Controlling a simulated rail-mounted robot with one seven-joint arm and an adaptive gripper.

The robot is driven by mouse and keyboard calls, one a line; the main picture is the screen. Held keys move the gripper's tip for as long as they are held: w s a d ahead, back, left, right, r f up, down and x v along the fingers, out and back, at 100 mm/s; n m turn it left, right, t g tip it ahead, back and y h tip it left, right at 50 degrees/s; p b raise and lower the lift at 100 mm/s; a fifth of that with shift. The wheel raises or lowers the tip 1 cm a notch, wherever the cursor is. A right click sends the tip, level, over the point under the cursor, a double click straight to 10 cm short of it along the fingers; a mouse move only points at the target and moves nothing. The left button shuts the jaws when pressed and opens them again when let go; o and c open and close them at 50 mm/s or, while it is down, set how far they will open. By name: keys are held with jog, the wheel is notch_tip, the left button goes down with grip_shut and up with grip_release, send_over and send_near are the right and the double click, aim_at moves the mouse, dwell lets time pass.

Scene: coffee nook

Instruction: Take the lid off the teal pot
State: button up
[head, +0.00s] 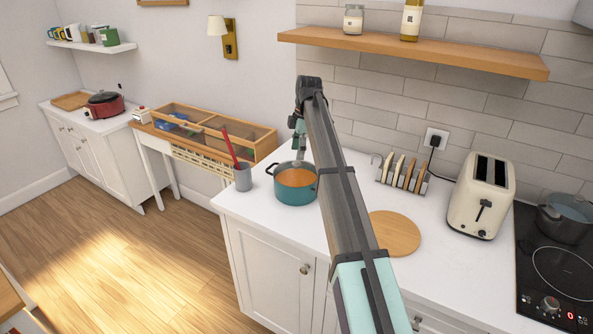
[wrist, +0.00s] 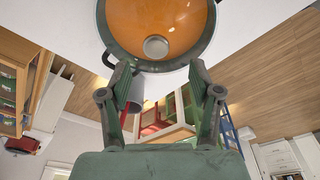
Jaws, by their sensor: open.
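The teal pot (head: 295,193) stands upright on the white counter, left of the middle in the head view. In the wrist view the pot (wrist: 155,66) shows as a dark green rim around an orange round top. A pale grey round piece like a lid knob (wrist: 156,48) sits on that top. I cannot tell whether the lid is orange or see-through. My gripper (wrist: 159,74) is open and empty, its fingers apart and pointing towards the pot. In the head view my gripper (head: 301,147) hangs above the pot's far right side, partly hidden by my arm.
A grey cup (head: 243,179) with red sticks stands close left of the pot. A round wooden board (head: 395,234), a rack (head: 402,178) and a toaster (head: 481,196) are to the right. A shelf (head: 410,53) overhangs the counter. Counter between pot and rack is mostly clear.

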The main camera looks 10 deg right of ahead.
aim_at(297, 162)
jog(key=shift+w+a+f+p, duration=0.1)
jog(key=shift+f+p, duration=0.6)
jog(key=shift+f, duration=0.65)
jog(key=shift+w+a+f+p, duration=0.1)
jog(key=shift+f+p, duration=0.55)
jog(key=shift+f, duration=0.65)
grip_shut()
